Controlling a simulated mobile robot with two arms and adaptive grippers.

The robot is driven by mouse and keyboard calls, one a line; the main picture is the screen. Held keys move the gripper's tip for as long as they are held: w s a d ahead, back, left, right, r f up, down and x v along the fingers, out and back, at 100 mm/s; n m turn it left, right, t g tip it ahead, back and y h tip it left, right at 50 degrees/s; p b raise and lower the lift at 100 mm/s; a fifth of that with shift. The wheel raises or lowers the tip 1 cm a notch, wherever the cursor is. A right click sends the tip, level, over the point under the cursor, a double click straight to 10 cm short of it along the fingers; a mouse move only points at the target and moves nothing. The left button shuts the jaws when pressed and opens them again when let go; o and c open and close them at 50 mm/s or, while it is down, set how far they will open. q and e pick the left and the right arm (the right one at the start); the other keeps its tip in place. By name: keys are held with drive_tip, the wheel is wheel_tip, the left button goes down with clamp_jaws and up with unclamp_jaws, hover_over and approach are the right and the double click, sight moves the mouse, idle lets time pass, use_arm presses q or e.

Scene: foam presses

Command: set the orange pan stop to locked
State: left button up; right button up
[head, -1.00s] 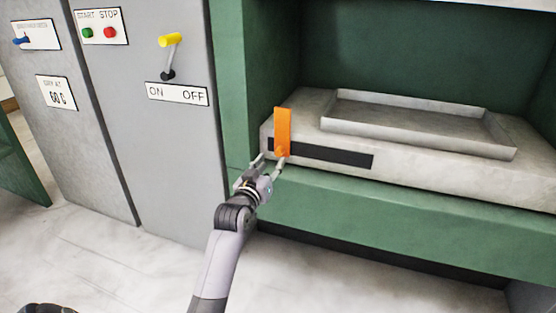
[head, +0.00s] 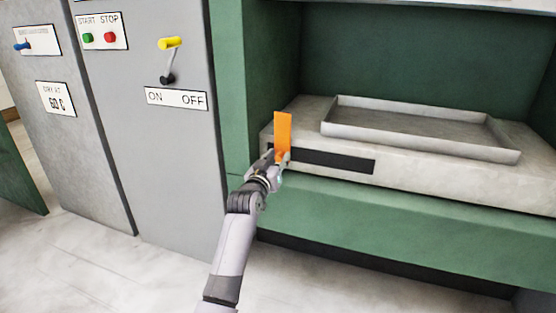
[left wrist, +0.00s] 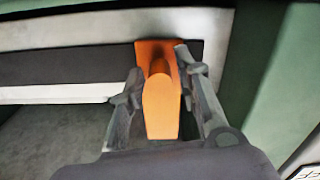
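The orange pan stop (head: 283,133) stands upright at the left end of a dark slot (head: 335,161) in the front of the pale press bed. My left gripper (head: 278,156) is at the stop's lower part. In the left wrist view, the fingers of the left gripper (left wrist: 160,88) lie close along both sides of the orange pan stop (left wrist: 161,112), and it looks shut on it. The contact faces are partly hidden. My right gripper is not in view.
A shallow grey tray (head: 328,128) rests on the bed inside the green press frame (head: 420,222). The floor in front is clear.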

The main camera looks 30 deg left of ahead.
use_arm(q)
clamp_jaws()
idle(0.5)
